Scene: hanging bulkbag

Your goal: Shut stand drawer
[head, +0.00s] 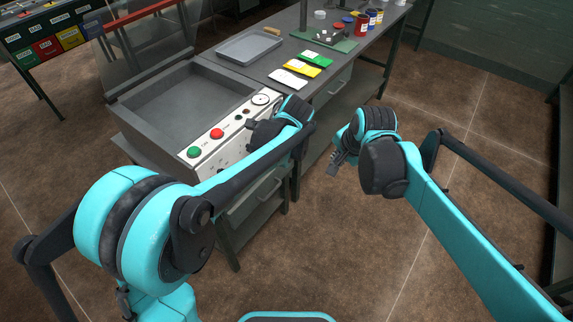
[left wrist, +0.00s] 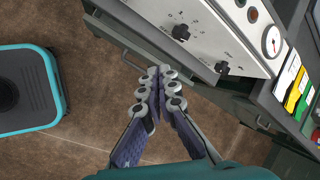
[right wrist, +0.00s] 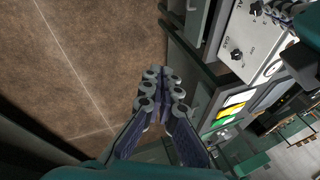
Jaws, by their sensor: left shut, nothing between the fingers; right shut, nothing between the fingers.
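The stand drawer (head: 252,198) is a grey front with a bar handle, below the white control panel (head: 220,140) of the stand, partly hidden by my left arm. In the left wrist view the drawer (left wrist: 145,50) lies below the panel, just beyond my left gripper (left wrist: 158,72). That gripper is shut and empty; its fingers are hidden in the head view. My right gripper (head: 338,162) is shut and empty, over open floor right of the stand. It also shows in the right wrist view (right wrist: 163,72), apart from the stand. How far the drawer stands out is unclear.
A workbench (head: 290,45) adjoins the stand, with a grey tray (head: 249,47), coloured packets (head: 313,58) and several jars. A second drawer (head: 333,88) is under the bench. Coloured bins (head: 45,47) stand at the back left. The floor (head: 350,240) in front is clear.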

